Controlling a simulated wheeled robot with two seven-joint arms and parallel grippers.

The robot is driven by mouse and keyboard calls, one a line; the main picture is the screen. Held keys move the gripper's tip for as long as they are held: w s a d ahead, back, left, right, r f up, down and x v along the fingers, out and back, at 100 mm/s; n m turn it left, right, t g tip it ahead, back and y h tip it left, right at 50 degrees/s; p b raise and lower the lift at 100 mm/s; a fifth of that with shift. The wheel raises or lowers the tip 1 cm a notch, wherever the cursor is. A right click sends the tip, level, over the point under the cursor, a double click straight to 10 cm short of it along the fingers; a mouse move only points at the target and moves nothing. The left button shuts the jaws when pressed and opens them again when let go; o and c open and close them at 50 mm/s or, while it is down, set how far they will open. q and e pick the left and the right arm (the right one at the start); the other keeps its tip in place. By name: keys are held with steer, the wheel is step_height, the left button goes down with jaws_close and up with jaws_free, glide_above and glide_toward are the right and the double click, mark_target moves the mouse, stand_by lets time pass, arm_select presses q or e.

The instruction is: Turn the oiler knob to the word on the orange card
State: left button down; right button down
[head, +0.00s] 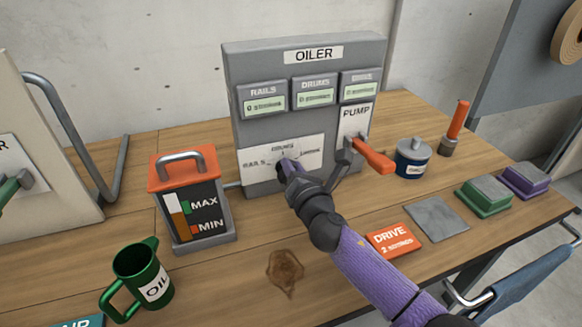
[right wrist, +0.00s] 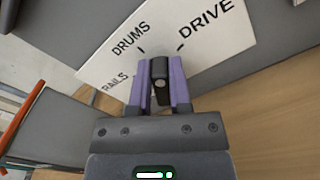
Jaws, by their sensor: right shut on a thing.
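The orange card (head: 391,240) lies on the table and reads "DRIVE", with a smaller line that looks like "2 strokes". The grey oiler panel (head: 235,125) stands at the back. Its white dial plate (head: 255,157) carries RAILS, DRUMS and DRIVE, clearer in the right wrist view (right wrist: 215,50). My right gripper (head: 284,165) is at the dial, its purple fingers (right wrist: 160,95) shut on the black knob (right wrist: 160,72). The knob lies lengthwise between the fingers, toward the gap between the DRUMS and DRIVE marks; its exact setting is unclear. My left gripper is not in view.
The orange pump handle (head: 374,157) juts out just right of my right gripper. An orange-topped oil gauge box (head: 190,200) stands left, a green oil jug (head: 138,275) in front. A blue pot (head: 413,160) and colored blocks (head: 484,196) stand right.

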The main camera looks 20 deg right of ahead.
steer(key=m, duration=0.3)
steer(key=shift+d+f+m, duration=0.25)
steer(key=shift+m, duration=0.05)
steer(key=m, duration=0.3)
steer(key=shift+d+f+m, duration=0.15)
steer(key=shift+f+m, duration=0.1)
steer(key=shift+m, duration=0.05)
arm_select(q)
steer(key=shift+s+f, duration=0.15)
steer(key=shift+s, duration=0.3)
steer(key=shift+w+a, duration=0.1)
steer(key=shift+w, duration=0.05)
arm_select(e)
steer(key=shift+m, duration=0.3)
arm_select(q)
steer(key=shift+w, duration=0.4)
